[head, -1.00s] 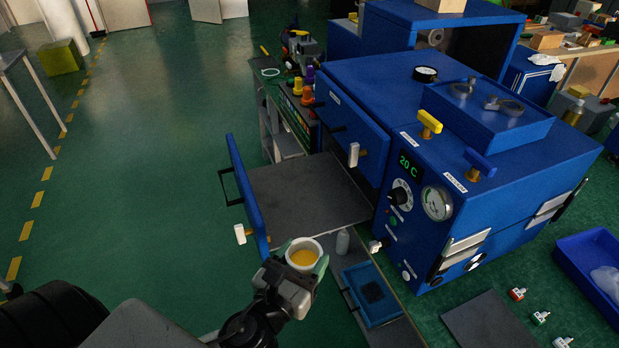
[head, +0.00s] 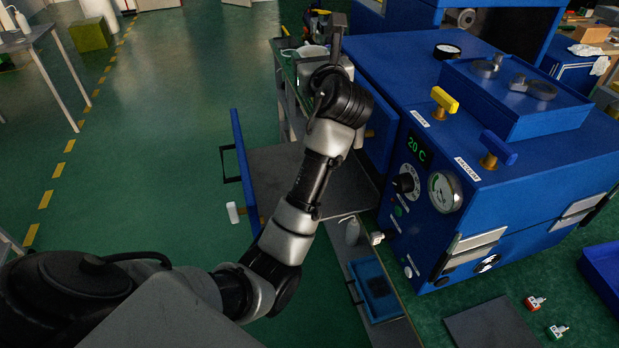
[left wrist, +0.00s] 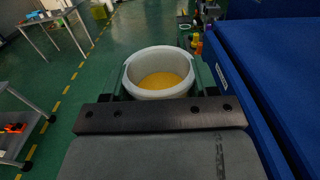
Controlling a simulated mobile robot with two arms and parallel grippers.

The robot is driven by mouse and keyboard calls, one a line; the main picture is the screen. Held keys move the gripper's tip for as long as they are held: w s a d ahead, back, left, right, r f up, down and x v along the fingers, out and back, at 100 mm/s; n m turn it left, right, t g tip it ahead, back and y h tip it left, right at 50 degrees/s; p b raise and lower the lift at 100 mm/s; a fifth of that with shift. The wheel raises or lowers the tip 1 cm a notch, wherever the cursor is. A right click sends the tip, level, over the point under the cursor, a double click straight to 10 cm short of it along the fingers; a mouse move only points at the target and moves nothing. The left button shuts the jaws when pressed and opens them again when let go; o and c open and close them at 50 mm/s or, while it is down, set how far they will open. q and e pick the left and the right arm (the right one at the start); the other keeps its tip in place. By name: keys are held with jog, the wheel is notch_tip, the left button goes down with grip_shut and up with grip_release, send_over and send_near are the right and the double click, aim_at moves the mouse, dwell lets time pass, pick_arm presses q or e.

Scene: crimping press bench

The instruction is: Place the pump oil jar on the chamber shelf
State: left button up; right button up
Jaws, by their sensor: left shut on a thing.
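The pump oil jar (left wrist: 161,80) is a white round cup with amber oil in it, seen upright in the left wrist view. My left gripper (left wrist: 160,73) is shut on it, with a green finger on each side. In the head view my arm hides most of the gripper; the jar's white rim (head: 312,50) shows at its far end, beyond the shelf and near the bench. The chamber shelf (head: 262,172) is a grey plate beside the open blue door, partly covered by my forearm; its visible part is bare. My right gripper is not in view.
The blue chamber (head: 520,190), with knobs and gauges, stands right of the shelf. Its open door (head: 243,165) stands on the left. Open green floor lies to the left.

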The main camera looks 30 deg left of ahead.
pick_arm(q)
jog(key=shift+w, duration=0.15)
jog(key=shift+f+b, duration=1.85)
jog(key=shift+f, duration=11.8)
jog(key=shift+f, duration=0.2)
jog(key=o, duration=1)
